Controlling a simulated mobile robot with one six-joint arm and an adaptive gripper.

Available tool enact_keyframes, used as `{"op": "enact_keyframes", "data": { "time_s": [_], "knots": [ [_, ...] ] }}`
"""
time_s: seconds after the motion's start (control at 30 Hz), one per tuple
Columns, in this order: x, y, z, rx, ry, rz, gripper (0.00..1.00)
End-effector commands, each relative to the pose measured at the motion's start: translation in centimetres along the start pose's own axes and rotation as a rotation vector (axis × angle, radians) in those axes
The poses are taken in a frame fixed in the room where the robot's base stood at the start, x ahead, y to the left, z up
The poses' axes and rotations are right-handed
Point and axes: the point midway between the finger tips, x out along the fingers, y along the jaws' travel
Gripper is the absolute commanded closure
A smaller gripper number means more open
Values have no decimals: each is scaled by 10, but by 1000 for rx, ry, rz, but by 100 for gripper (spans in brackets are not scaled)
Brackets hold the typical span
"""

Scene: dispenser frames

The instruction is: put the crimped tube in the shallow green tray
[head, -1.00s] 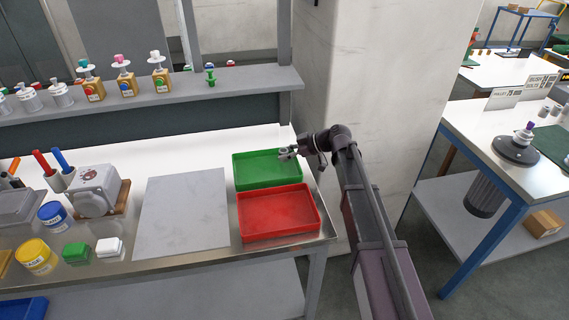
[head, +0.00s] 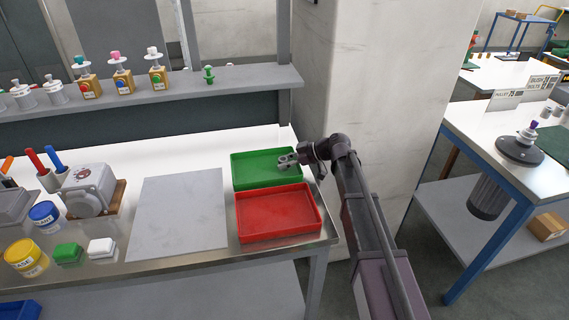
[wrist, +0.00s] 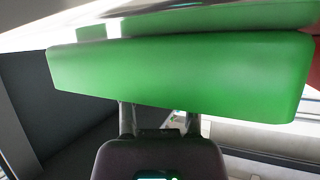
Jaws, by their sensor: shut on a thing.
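My gripper (head: 285,161) is over the shallow green tray (head: 236,172), near its right side in the head view. In the wrist view, a smooth green body lies across my gripper and hides its fingertips. I take it for the crimped tube (wrist: 180,75), held in the shut jaws. Its crimp is not clear. In the head view I cannot pick the tube out against the green tray. I cannot tell whether the tube touches the tray.
A red tray (head: 280,237) stands right in front of the green one. A grey plate (head: 180,215) lies to the left. A shelf (head: 150,92) with several dispensers runs behind, and a pale pillar (head: 365,80) rises at the right.

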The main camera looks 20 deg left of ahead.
Motion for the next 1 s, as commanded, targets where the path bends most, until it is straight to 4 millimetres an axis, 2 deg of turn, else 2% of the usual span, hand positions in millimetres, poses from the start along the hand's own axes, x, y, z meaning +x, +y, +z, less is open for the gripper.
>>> {"op": "enact_keyframes", "data": {
  "time_s": [0.2, 0.23, 0.3, 0.33, 0.87, 1.0],
  "knots": [
    [2, 0, 3, 0, 0, 0, 100],
    [1, 0, 2, 0, 0, 0, 49],
    [1, 0, 1, 0, 0, -1, 28],
    [1, 0, 1, 0, 0, -1, 23],
    [0, 0, -2, -1, 0, -1, 23],
    [-11, -1, -2, 0, 0, 0, 23]
  ]
}}
